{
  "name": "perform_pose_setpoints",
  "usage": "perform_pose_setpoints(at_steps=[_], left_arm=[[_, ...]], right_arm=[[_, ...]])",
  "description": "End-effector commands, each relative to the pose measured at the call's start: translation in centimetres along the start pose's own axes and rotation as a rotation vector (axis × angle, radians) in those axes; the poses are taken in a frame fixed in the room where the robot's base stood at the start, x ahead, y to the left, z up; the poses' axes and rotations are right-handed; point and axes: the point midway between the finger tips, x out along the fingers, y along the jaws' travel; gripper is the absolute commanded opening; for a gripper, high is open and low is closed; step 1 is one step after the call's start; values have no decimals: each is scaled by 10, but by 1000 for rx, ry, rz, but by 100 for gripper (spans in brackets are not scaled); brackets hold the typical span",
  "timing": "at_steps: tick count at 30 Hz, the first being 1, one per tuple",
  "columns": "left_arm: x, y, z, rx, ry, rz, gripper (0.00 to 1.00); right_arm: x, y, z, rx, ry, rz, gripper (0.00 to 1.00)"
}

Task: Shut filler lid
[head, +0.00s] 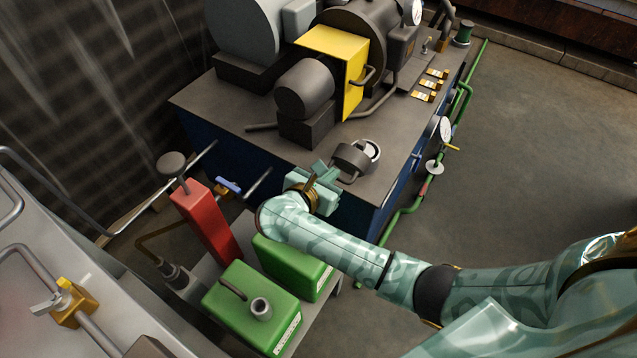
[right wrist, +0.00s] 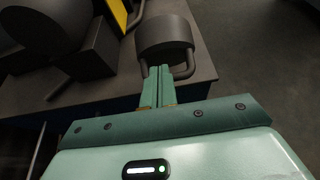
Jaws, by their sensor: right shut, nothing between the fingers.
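The filler is a short dark grey cylindrical part (head: 351,159) near the front edge of the machine's top. A pale ring (head: 373,150) shows at its right, partly hidden behind the dark part. I cannot clearly tell lid from neck, but the dark part looks tilted and the ring partly uncovered. In the right wrist view the dark part (right wrist: 163,33) has a bent bar at its lower right. My right gripper (head: 331,171) is shut and empty, just to the left of the filler. Its fingertips (right wrist: 160,69) appear just short of the dark part; contact is unclear. My left gripper is out of view.
The machine's grey top (head: 225,103) carries a yellow guard (head: 333,43) and a dark motor (head: 304,88) behind the filler. Open floor lies to the right.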

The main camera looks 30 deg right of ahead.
Motion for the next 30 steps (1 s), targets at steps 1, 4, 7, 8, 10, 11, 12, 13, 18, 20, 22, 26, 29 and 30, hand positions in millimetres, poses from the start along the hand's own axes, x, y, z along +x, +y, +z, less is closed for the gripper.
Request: perform_pose_setpoints(at_steps=[1, 4, 7, 8, 10, 11, 12, 13, 18, 20, 22, 26, 29, 30], left_arm=[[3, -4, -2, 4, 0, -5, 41], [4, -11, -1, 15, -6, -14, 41], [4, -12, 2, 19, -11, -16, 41], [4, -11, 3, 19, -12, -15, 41], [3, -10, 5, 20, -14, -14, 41], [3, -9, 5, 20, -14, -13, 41], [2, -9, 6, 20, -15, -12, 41], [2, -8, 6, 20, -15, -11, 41], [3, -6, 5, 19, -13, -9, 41], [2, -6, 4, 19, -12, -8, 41], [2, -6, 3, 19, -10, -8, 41], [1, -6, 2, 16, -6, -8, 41], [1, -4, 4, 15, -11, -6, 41], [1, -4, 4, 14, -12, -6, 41]], right_arm=[[8, 0, -2, -2, -2, 0, 0], [17, 0, -1, -1, -2, 0, 0], [21, 0, 0, 0, -1, 1, 0], [22, 0, 0, 0, -1, 1, 0], [22, 0, 0, 0, -1, 1, 0], [22, 0, 1, 0, -1, 1, 0], [22, 0, 1, 0, -1, 1, 0], [22, 0, 1, 0, -1, 1, 0], [22, 0, 1, 0, 0, 1, 0], [21, 0, 2, 0, 4, 1, 0], [21, 0, 3, 1, 14, 0, 0], [22, 0, 7, 2, 46, 0, 0], [22, 0, 8, 1, 58, 0, 0], [22, 0, 9, 0, 64, 0, 0]])
